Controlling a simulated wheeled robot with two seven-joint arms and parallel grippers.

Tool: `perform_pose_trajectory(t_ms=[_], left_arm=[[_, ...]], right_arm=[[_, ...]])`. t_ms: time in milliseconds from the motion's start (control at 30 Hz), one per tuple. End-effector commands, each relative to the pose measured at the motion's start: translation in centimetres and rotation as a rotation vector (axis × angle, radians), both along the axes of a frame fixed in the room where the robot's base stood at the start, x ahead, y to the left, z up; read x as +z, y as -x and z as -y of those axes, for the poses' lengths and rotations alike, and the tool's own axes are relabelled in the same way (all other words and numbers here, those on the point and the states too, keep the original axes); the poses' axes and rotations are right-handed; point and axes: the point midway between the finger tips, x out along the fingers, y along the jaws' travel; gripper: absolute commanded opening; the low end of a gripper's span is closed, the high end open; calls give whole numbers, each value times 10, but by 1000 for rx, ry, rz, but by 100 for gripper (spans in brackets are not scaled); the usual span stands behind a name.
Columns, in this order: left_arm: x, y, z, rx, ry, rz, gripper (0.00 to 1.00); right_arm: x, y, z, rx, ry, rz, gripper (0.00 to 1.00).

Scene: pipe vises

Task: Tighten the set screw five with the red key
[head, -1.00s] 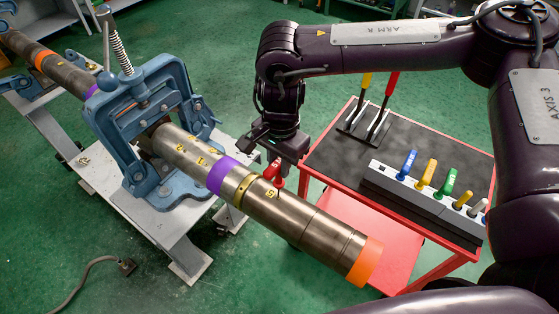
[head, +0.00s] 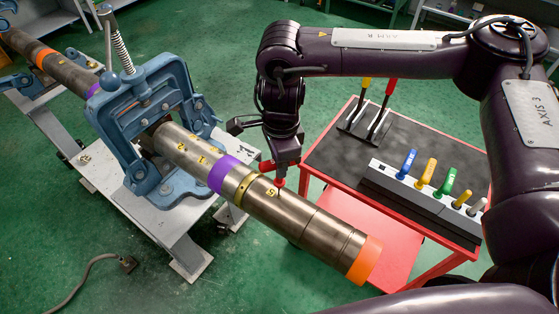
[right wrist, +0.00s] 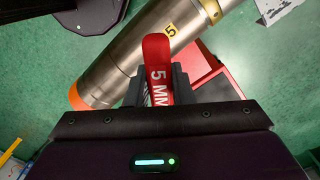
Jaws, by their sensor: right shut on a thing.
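The steel pipe (head: 310,222) lies clamped in a blue vise (head: 145,115), its orange end toward the lower right. A yellow label "5" (head: 270,191) marks it just right of the brass ring (head: 240,188); the label also shows in the right wrist view (right wrist: 171,30). My right gripper (head: 284,164) is shut on the red key (head: 280,181), just above the pipe by that label. The handle reads "5 MM" in the right wrist view (right wrist: 157,70). The key's tip looks close to the pipe; whether it sits in the screw I cannot tell. My left gripper is not in view.
A red cart (head: 420,272) with a dark top stands to the right. It carries a key rack (head: 405,200) with blue, yellow, green and other keys, and a stand with yellow- and red-handled tools (head: 390,88). A second vise holds the pipe's far end at upper left.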

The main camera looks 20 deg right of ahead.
Motion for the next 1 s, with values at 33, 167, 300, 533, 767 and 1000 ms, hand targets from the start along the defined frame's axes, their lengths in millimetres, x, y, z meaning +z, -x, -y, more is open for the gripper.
perform_pose_trajectory(t_ms=[33,167,300,533,767,1000], left_arm=[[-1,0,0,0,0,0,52],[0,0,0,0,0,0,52],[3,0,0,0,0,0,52],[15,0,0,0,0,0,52],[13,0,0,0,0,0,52],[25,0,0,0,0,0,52]], right_arm=[[-5,3,2,1,5,-11,0],[-6,3,2,-29,6,-13,0],[-5,3,2,-217,11,-20,0],[-4,2,2,-497,18,-25,0],[-5,2,2,-524,19,-24,0],[-2,3,2,-661,23,-31,0]])
